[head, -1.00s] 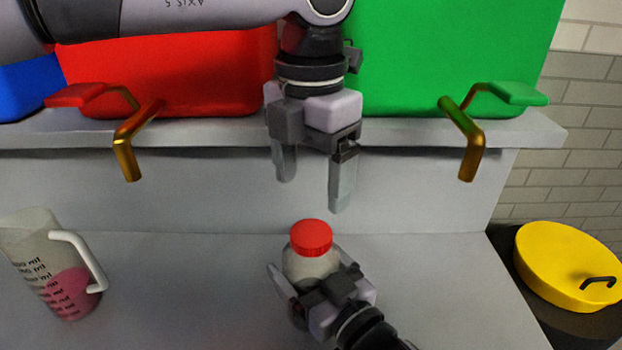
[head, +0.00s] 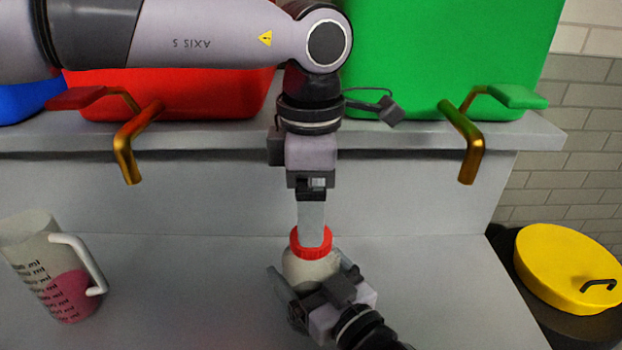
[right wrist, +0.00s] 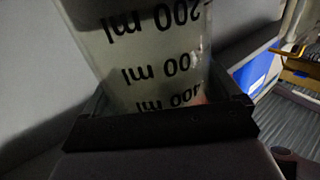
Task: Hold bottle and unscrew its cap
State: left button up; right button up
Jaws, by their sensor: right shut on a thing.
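The bottle (head: 306,270) is pale and cloudy with a red screw cap (head: 298,245), and stands upright on the grey surface. My right gripper (head: 316,283) reaches in from the lower right and is shut around the bottle's body. In the right wrist view, a cloudy wall with upside-down ml marks (right wrist: 155,50) fills the space between the fingers. My left gripper (head: 311,235) points down from above, turned edge-on. One finger overlaps the front of the cap; the other is hidden, so its grip on the cap cannot be told.
A measuring jug (head: 35,255) with pink liquid stands at the left. Red (head: 180,95) and green (head: 440,60) tanks with brass taps sit on the shelf behind. A yellow lid (head: 560,265) is at the right. The counter between jug and bottle is clear.

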aim_at(311, 281)
pick_arm(q)
jog(key=shift+f, duration=2.2)
jog(key=shift+c, duration=0.3)
